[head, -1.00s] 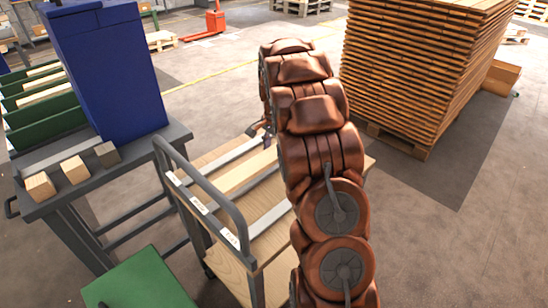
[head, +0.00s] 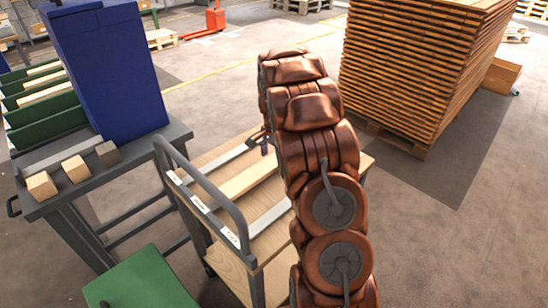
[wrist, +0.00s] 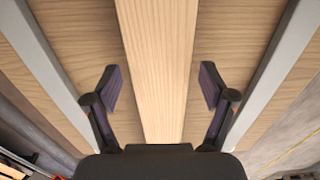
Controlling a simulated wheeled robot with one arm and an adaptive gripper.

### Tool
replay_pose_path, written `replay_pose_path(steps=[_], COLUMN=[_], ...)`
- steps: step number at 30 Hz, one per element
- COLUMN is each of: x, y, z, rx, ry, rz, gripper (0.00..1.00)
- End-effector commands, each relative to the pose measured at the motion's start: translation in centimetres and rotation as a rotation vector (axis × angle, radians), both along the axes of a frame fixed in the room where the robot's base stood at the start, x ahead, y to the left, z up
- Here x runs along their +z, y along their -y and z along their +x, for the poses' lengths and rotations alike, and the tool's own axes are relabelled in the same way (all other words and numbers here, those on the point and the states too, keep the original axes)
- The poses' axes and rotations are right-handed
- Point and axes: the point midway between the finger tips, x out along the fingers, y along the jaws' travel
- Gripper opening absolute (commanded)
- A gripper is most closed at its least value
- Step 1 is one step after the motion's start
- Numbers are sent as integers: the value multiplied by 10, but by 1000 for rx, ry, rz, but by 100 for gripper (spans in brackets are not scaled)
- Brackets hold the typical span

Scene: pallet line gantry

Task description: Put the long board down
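The long board (head: 250,180) is a pale wooden plank lying flat on the deck of a trolley (head: 243,273). In the wrist view the board (wrist: 159,60) runs down the middle, between two grey strips. My gripper (wrist: 155,88) is open, with one dark finger on each side of the board and a visible gap to each edge. It holds nothing. In the head view only a small dark part of my gripper (head: 262,138) shows beside my arm, which hides the right part of the deck.
The trolley has a raised grey handle (head: 205,190) at its near left end. A bench (head: 60,200) with small blocks and a tall blue block (head: 108,75) stands left. A green panel (head: 140,280) is at the front.

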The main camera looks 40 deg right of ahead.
Motion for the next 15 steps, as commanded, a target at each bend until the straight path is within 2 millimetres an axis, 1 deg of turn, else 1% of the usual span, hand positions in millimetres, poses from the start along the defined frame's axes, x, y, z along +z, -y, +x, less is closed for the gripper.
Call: replay_pose_path(steps=[10, 13, 15], x=[2, 8, 16], y=[0, 0, 0], z=[0, 1, 1], rx=[0, 0, 0], ry=[0, 2, 2], rz=[0, -1, -1], gripper=[87, 87, 87])
